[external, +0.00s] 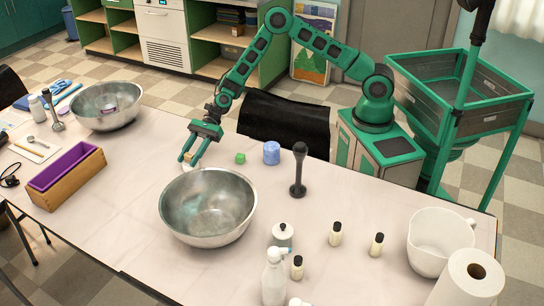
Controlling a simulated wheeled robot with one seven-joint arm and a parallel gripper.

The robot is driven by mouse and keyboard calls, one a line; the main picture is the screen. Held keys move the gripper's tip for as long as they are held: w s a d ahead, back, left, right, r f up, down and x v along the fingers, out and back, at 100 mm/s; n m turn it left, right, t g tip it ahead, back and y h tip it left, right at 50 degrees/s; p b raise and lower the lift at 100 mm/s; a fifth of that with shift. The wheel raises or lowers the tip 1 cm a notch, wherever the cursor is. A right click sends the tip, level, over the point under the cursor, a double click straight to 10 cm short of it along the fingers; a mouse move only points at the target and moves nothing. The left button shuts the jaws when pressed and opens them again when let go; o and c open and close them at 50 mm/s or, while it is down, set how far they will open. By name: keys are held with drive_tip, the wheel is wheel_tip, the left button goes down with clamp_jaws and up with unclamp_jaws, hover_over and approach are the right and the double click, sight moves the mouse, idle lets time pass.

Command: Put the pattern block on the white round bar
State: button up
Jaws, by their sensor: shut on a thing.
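My gripper (188,158) is low over the table, behind the large metal bowl, with its fingers pointing down. It is shut on a small tan block, which I take to be the pattern block (191,156); the fingers hide part of it. A pale white shape, likely the white round bar (197,167), lies just below the block in the picture, partly hidden by the bowl's rim and a finger. I cannot tell whether the block touches it.
The large metal bowl (208,226) is close in front of my gripper. A purple-lined wooden box (92,185) stands at left, with clear table between.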

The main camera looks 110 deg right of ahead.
drive_tip(key=o, duration=1)
drive_tip(key=shift+o, duration=0.2)
drive_tip(key=v, duration=1.2)
drive_tip(key=s+d+r+n+g+h, duration=0.2)
drive_tip(key=s+n, duration=0.5)
drive_tip(key=s, duration=1)
drive_tip(key=s+d+r+n+g+h, duration=0.2)
drive_tip(key=s+r+n+g+h, duration=0.2)
drive_tip(key=s, duration=1.3)
drive_tip(key=s+d+r+n+g+h, duration=0.2)
drive_tip(key=s+r+n, duration=0.5)
drive_tip(key=s, duration=1.1)
drive_tip(key=n+g+h, duration=0.1)
drive_tip(key=n, duration=0.1)
drive_tip(key=shift+n, duration=0.3)
drive_tip(key=shift+s+d, duration=0.1)
drive_tip(key=shift+d, duration=0.05)
